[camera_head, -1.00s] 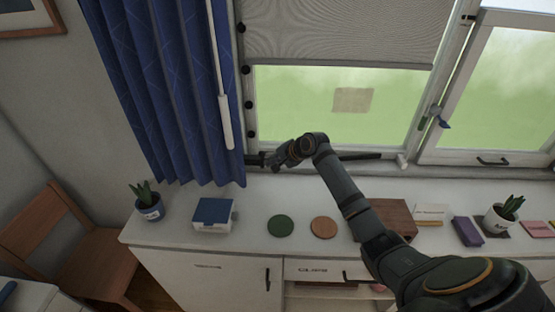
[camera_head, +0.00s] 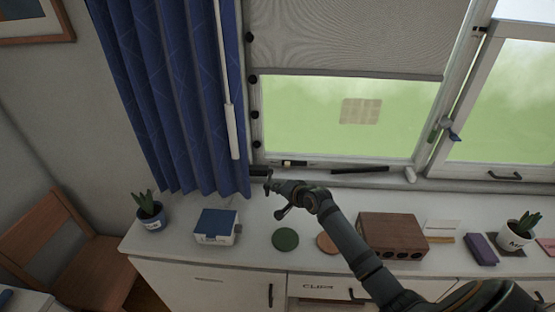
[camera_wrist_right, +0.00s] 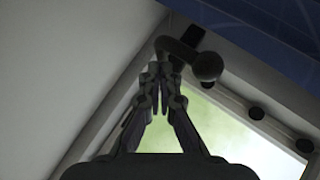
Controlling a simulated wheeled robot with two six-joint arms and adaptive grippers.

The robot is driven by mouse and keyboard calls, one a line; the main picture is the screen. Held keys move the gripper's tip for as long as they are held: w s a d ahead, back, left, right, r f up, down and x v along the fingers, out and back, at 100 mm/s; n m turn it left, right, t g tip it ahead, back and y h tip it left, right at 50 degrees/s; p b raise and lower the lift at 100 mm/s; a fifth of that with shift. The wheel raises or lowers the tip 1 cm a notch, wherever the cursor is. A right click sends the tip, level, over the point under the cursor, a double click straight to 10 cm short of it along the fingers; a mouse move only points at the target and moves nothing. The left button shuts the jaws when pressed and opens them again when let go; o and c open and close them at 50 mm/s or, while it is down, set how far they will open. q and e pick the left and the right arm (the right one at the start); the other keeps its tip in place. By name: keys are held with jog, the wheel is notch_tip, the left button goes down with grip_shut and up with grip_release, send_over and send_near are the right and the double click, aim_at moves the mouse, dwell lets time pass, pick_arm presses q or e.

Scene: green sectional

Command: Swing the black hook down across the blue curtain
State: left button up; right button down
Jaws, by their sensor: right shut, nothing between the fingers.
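The blue curtain (camera_head: 175,100) hangs gathered at the left of the window, its right edge beside the window frame. The black hook (camera_head: 258,171) shows small and dark at the curtain's lower right edge. In the right wrist view the hook (camera_wrist_right: 190,56) is an angled bar with a rounded knob end, just beyond my fingertips; the blue curtain (camera_wrist_right: 270,40) is above and right of it. My right gripper (camera_head: 267,184) is shut and empty, just below the hook in the head view. I cannot tell whether they touch. My left gripper is out of view.
Several black knobs run up the window frame, and a white wand (camera_head: 232,130) hangs at the curtain. On the white cabinet top stand a potted plant (camera_head: 150,212), a blue-and-white box (camera_head: 216,227), a green disc (camera_head: 285,239) and a brown box (camera_head: 392,236). Dark sticks lie on the sill.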

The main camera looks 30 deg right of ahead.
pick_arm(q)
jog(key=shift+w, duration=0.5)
